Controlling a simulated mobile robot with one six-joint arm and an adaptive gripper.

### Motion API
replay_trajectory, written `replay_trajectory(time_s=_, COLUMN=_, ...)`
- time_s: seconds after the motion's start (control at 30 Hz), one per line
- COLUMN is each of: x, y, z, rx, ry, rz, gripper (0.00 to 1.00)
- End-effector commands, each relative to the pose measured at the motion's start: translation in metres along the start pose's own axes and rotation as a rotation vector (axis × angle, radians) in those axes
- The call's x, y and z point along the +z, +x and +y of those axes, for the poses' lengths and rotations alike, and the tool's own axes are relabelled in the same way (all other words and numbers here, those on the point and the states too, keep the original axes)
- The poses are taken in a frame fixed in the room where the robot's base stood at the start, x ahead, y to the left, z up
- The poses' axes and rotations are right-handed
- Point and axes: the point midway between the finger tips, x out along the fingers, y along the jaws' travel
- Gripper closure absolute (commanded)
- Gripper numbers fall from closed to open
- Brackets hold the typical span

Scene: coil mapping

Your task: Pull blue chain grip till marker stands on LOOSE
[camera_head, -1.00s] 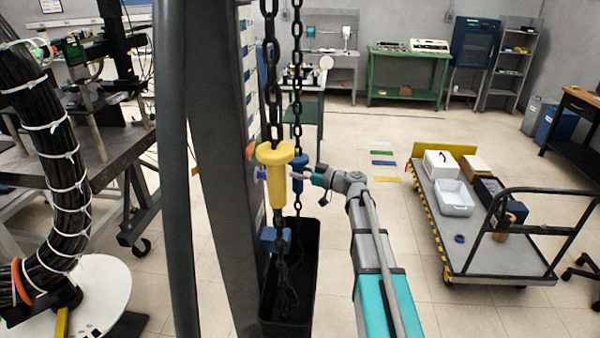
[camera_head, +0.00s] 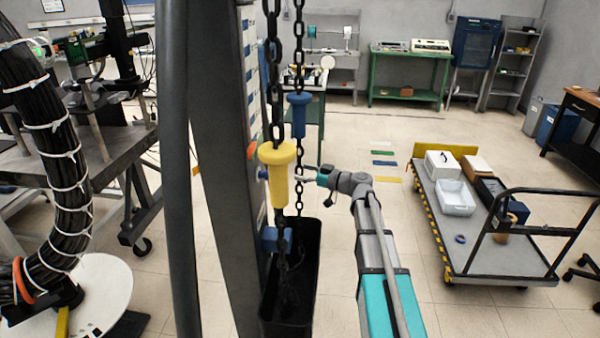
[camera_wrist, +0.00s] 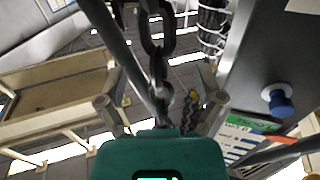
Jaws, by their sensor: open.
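The blue chain grip (camera_head: 298,116) hangs on the rear chain, above my gripper (camera_head: 303,180) in the head view. My gripper is open, its fingers apart beside the bare chain below the blue grip. In the wrist view my gripper (camera_wrist: 161,88) has one finger on each side of the dark chain (camera_wrist: 158,60). The yellow grip (camera_head: 278,176) hangs on the nearer chain, just left of my gripper. A green label (camera_wrist: 253,125) with lettering sits on the panel, with an orange pointer (camera_wrist: 300,133) near it. The marker's exact reading is unclear.
A dark column (camera_head: 215,170) stands left of the chains. A black bin (camera_head: 308,262) stands under them. A blue knob (camera_wrist: 280,103) sticks out of the panel. A cart (camera_head: 470,245) with boxes stands to the right, with clear floor between.

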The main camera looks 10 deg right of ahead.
Motion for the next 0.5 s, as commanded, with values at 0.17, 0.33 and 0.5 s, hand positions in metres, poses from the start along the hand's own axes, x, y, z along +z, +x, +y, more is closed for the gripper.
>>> replay_trajectory(time_s=0.17, x=0.0, y=-0.024, z=-0.001, rx=0.002, ry=0.0, rz=0.0, gripper=0.14)
replay_trajectory(time_s=0.33, x=0.0, y=-0.05, z=-0.001, rx=0.002, ry=0.0, rz=0.0, gripper=0.14)
replay_trajectory(time_s=0.5, x=0.0, y=-0.076, z=-0.001, rx=0.001, ry=0.0, rz=-0.001, gripper=0.14)
